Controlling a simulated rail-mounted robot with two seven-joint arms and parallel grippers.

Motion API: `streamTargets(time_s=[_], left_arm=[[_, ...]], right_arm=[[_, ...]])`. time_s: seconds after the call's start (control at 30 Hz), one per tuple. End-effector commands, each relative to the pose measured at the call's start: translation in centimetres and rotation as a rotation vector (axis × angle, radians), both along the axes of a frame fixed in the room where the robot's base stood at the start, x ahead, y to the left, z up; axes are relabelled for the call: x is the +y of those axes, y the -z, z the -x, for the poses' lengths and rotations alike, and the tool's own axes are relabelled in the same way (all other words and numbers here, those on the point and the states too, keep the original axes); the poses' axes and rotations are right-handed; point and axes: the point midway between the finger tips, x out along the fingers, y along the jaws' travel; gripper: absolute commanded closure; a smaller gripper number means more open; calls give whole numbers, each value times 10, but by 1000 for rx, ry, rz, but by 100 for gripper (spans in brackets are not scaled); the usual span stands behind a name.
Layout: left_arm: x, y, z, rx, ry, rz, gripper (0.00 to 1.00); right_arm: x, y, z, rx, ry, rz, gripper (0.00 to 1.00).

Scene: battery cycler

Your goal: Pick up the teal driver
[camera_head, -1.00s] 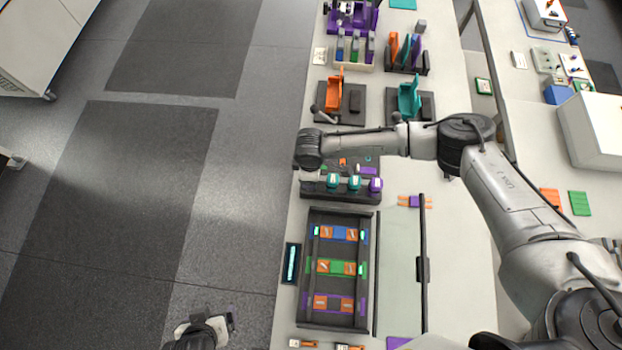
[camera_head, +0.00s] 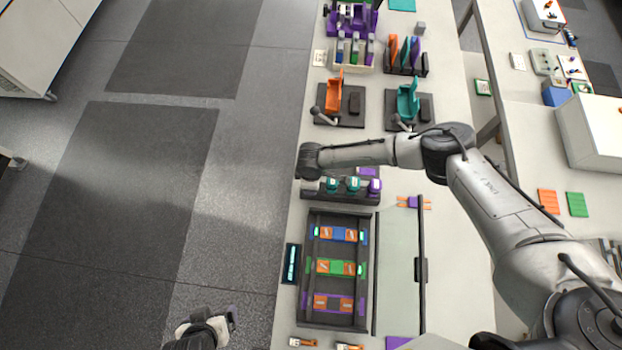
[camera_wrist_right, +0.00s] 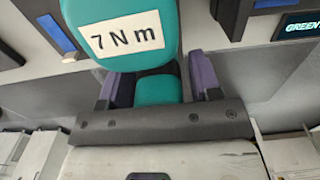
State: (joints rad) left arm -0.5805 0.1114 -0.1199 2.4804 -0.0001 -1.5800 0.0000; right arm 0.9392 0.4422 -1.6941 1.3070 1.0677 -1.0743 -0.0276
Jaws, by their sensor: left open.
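In the right wrist view a teal driver (camera_wrist_right: 158,91) with a white "7 N m" label stands between the two purple-padded fingers of my right gripper (camera_wrist_right: 157,77). The pads lie close along both sides of it; I cannot tell whether they press on it. In the head view two teal-topped drivers (camera_head: 331,184) (camera_head: 353,184) and a purple one (camera_head: 374,186) stand in a dark rack (camera_head: 345,197). My right wrist covers the area just behind them, and its fingers are hidden there. My left gripper (camera_head: 231,318) is open and empty above the floor, left of the bench.
A dark tray (camera_head: 340,212) with coloured modules lies in front of the rack, with a small display (camera_head: 291,263) at its left. Orange (camera_head: 334,94) and teal (camera_head: 408,99) fixtures stand behind my right arm.

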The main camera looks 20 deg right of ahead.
Motion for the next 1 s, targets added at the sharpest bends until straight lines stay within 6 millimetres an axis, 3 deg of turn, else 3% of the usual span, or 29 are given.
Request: streamTargets(time_s=[0.07,0.57,0.83,1.0], left_arm=[[0,0,0,0,0,0,11],[3,0,0,0,8,-12,11],[4,1,0,0,9,-14,11],[4,3,0,0,8,-12,11]], right_arm=[[0,0,0,0,0,0,50],[0,-1,0,0,0,-1,97],[0,-4,-1,-1,0,-2,97],[0,-27,-1,-2,-1,-2,97]])
